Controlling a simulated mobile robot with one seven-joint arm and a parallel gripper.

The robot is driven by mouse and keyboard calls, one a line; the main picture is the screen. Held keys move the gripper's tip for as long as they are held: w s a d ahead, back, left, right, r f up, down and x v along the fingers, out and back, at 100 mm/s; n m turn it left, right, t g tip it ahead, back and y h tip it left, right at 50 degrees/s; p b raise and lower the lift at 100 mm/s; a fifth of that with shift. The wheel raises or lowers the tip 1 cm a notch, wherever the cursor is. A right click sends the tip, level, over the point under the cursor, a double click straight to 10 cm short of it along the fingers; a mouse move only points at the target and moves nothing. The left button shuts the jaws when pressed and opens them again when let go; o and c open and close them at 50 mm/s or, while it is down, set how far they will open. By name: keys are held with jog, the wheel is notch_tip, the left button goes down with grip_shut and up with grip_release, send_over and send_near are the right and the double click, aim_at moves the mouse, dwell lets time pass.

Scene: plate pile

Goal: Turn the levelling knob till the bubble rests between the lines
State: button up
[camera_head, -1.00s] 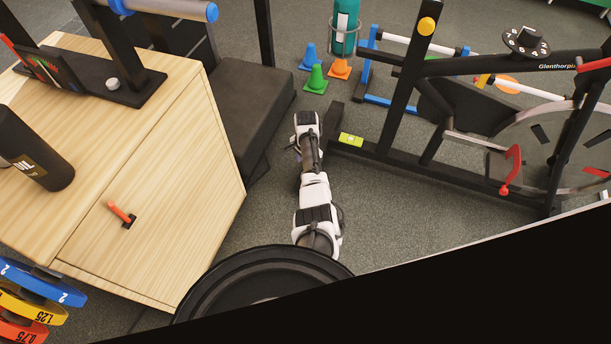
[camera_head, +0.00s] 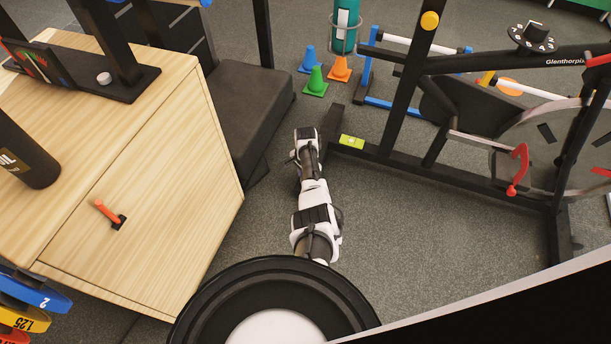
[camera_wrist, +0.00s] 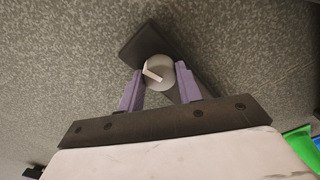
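A yellow-green spirit level (camera_head: 351,142) lies on the black floor beam of the exercise bike in the head view. Its bubble and lines are too small to read there. In the wrist view a round grey knob (camera_wrist: 159,72) with a pale pointer mark sits on a dark foot of the frame (camera_wrist: 146,43). My gripper (camera_wrist: 160,76) has one purple finger on each side of the knob, very close to it. I cannot tell whether both fingers touch it. In the head view my gripper's tips are hidden beyond my arm, beside the left end of the beam.
The exercise bike's frame (camera_head: 405,95) stands to the right. A black padded bench (camera_head: 252,105) and a wooden cabinet (camera_head: 165,140) stand to the left. Orange (camera_head: 340,68), blue and green cones are behind. A green edge (camera_wrist: 304,148) shows in the wrist view.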

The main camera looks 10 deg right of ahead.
jog(key=c, duration=0.3)
jog(key=shift+m+p, duration=0.3)
jog(key=shift+m, duration=0.7)
jog(key=m, duration=0.2)
jog(key=shift+m, duration=0.4)
jog(key=o, duration=1)
jog(key=shift+c, duration=0.2)
jog(key=shift+r, duration=0.1)
notch_tip(320, 180, up, 14)
jog(key=p, duration=0.7)
jog(key=shift+f, duration=0.2)
